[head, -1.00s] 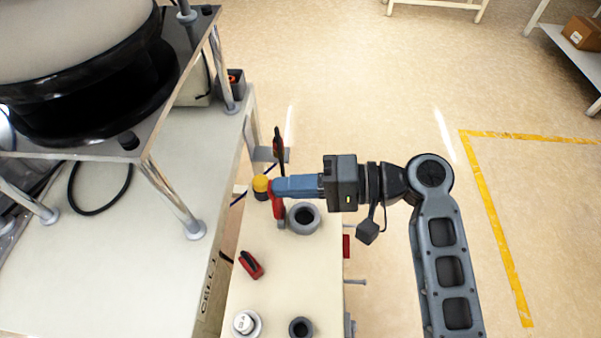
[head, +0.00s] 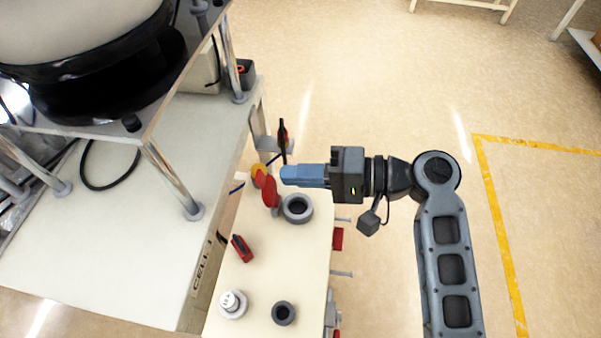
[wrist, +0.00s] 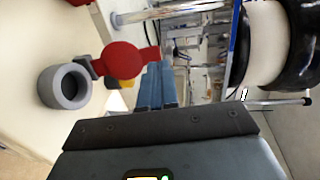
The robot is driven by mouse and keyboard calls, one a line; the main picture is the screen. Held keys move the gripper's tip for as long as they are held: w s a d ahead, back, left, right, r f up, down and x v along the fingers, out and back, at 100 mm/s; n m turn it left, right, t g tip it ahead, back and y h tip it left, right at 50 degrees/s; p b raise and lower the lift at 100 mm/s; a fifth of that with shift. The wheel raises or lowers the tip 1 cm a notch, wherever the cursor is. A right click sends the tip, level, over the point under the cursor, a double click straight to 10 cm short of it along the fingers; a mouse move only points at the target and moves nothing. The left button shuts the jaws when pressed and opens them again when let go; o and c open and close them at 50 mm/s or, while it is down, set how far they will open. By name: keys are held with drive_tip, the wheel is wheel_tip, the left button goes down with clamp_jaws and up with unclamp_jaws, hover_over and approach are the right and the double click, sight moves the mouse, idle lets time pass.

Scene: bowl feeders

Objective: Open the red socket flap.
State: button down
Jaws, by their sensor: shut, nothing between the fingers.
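The red socket flap (head: 270,192) is a round disc with a small tab, hinged beside the grey ring-shaped socket (head: 297,208). It is swung away from the ring, and the socket's dark mouth is uncovered. In the wrist view the red flap (wrist: 122,60) shows broad face on, with its hinge at the grey socket's rim (wrist: 64,87). My gripper (head: 284,174) has blue fingers, shut and empty, just right of the flap's tab in the head view. In the wrist view the fingertips (wrist: 156,70) overlap the tab's edge; whether they touch is unclear.
A red-and-black switch (head: 242,248), a white knob (head: 232,303) and a smaller dark ring (head: 283,313) are on the narrow panel. The larger bench (head: 120,240) with a bowl feeder is left. Open floor lies right.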

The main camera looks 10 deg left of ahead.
drive_tip(key=d+r+b, duration=0.1)
drive_tip(key=d+r, duration=0.2)
drive_tip(key=d, duration=0.7)
drive_tip(key=shift+b, duration=0.35)
drive_tip(key=shift+s+f, duration=0.1)
drive_tip(key=shift+s, duration=0.05)
